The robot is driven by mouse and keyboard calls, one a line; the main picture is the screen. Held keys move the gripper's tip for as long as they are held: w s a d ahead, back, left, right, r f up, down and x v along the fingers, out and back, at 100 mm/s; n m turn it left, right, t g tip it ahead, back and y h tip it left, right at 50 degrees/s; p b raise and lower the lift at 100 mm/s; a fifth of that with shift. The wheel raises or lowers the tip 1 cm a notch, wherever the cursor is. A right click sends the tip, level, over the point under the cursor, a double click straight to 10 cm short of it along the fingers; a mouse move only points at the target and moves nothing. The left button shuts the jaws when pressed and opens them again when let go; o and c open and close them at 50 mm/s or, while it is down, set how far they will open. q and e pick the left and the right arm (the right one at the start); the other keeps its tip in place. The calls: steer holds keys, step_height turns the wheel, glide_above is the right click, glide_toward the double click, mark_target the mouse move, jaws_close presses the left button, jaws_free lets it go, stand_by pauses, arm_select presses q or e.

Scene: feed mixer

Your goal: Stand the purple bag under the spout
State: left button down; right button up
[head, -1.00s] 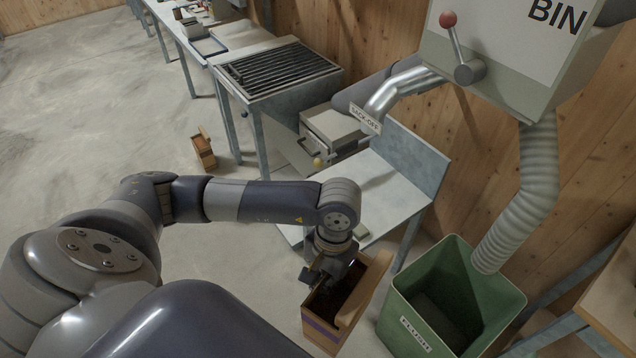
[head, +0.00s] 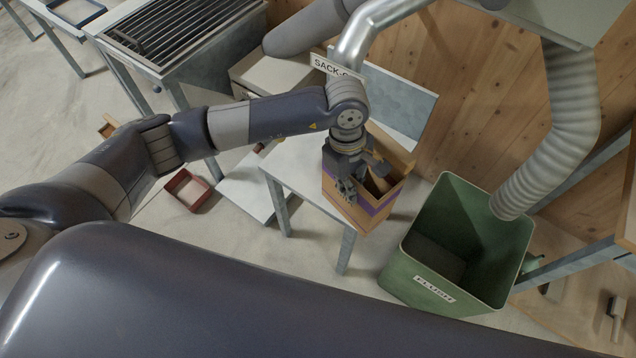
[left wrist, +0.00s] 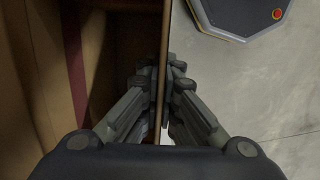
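The purple bag (head: 343,205) is an open-topped brown paper bag with a purple band. In the head view it is upright at the bench's near right end. I cannot tell whether its base touches the bench. My left gripper (head: 346,190) is shut on the bag's rim. In the left wrist view its fingertips (left wrist: 166,92) pinch the thin bag wall, with the dark inside of the bag to the left. The spout (head: 372,28) is a bent metal pipe with a SACK-OFF sign (head: 331,66), above and behind the bag. My right gripper is out of view.
A pale bench (head: 300,168) stands below the spout, with an upright back panel (head: 405,100). A green FLUSH bin (head: 400,275) stands right of the bag, under a ribbed hose (head: 570,130). A small red-brown tray (head: 188,190) lies on the floor at left.

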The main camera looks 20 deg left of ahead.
arm_select(q)
steer(key=w+a+f+n, duration=0.1)
steer(key=w+a+f, duration=0.2)
steer(key=w+a, duration=0.1)
steer(key=w+a+f+n+b, duration=0.1)
steer(key=w+a+f, duration=0.1)
steer(key=w+a, duration=0.2)
steer(key=a, duration=0.3)
steer(key=shift+f+n+b, duration=0.3)
steer(key=shift+f, duration=0.1)
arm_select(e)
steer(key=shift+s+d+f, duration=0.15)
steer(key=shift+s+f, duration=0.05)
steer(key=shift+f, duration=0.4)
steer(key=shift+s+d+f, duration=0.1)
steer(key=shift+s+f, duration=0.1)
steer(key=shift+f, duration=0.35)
arm_select(q)
steer(key=shift+w, duration=0.1)
steer(key=shift+f, duration=0.2)
steer(key=c, duration=1.8)
jaws_free()
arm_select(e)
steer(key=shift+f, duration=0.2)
